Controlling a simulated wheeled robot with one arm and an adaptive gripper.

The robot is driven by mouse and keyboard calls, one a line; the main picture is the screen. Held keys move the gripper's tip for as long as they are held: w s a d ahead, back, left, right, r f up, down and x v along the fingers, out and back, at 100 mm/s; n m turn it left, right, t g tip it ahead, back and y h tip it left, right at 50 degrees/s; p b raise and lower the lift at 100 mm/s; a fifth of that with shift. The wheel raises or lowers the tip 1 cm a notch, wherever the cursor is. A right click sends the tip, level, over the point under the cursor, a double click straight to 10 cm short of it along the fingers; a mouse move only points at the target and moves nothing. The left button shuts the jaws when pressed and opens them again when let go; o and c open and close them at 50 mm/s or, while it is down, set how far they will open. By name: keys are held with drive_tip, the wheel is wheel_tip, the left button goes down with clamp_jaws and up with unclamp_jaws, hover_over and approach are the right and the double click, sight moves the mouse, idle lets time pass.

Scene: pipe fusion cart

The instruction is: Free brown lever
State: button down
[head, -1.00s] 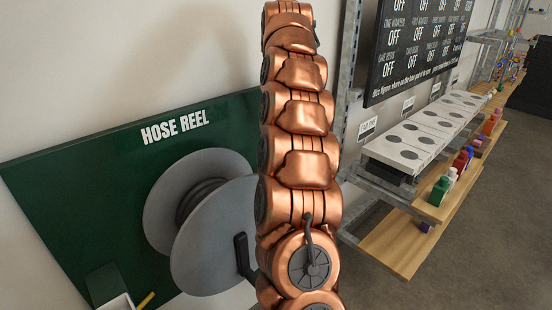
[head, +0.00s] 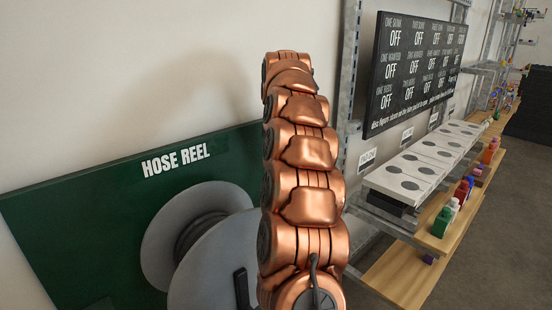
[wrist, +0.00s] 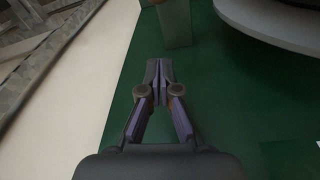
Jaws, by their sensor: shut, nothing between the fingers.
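No brown lever can be made out in either current view. My gripper (wrist: 159,68) shows in the wrist view with its two fingertips together and nothing seen between them. It is in front of a green panel (wrist: 115,112), and I cannot tell how far from it. A grey-green block (wrist: 174,24) is just beyond the fingertips. In the head view my copper arm fills the middle, and my gripper is out of sight there.
The green panel labelled hose reel (head: 80,215) carries a grey reel (head: 212,250) with a dark handle (head: 242,288). A black sign (head: 415,75) hangs above. Open floor (head: 510,220) lies far right.

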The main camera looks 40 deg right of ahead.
wheel_tip(320, 180, down, 6)
drive_tip(key=s+p, duration=0.2)
drive_tip(key=p, duration=0.1)
drive_tip(key=shift+s+a+f, duration=0.2)
drive_tip(key=shift+s+f, duration=0.05)
drive_tip(key=shift+s, duration=0.15)
idle(0.3)
drive_tip(key=shift+s, duration=0.15)
idle(0.5)
